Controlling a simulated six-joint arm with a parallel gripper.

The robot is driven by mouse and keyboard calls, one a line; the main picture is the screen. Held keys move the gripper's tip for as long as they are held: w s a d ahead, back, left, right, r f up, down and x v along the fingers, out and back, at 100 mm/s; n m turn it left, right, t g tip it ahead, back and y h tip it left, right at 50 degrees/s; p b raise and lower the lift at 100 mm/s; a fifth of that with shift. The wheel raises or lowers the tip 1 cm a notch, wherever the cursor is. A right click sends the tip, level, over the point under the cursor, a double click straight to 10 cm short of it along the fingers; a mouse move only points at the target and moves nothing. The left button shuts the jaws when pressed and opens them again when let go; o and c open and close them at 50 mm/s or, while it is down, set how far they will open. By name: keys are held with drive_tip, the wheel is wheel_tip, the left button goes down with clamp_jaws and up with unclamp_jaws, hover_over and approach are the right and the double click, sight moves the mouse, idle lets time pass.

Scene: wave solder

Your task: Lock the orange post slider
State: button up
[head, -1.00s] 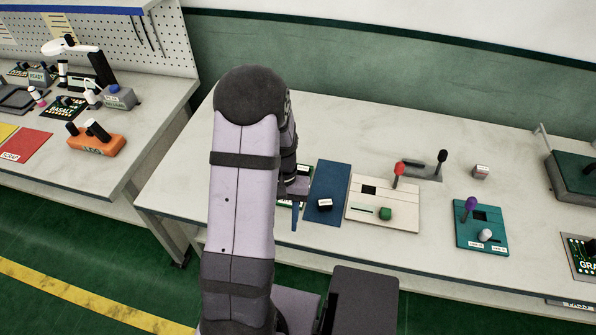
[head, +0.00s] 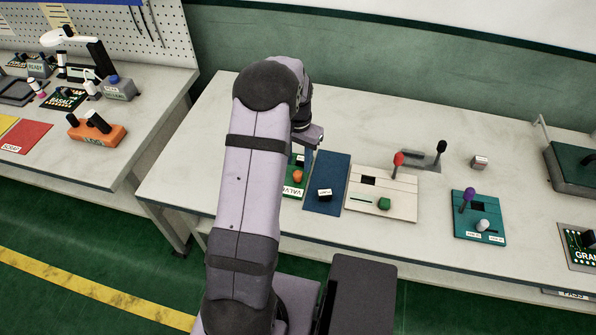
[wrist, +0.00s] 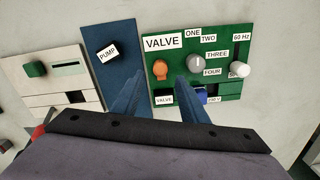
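The orange post slider (wrist: 160,69) stands on a green panel (wrist: 222,88), under a "VALVE" label. It also shows in the head view as an orange knob (head: 298,176), just in front of my gripper. My gripper (wrist: 160,78) has two blue fingers spread apart. In the wrist view the orange post appears between and beyond the fingertips, with no contact visible. In the head view my gripper (head: 308,152) hangs over the back of the green panel. The fingers and gripper body hide part of the panel's lower edge in the wrist view.
The green panel also bears a grey dial (wrist: 196,62), a white post (wrist: 239,69) and a blue part (wrist: 200,96). Beside it lie a blue "PUMP" panel (head: 340,170), a cream panel (head: 408,207) and a teal panel (head: 492,212). The bench behind the panels is mostly clear.

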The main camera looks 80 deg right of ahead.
sight(298, 172)
drive_tip(key=shift+f+p, duration=0.95)
drive_tip(key=shift+f, duration=2.15)
clamp_jaws()
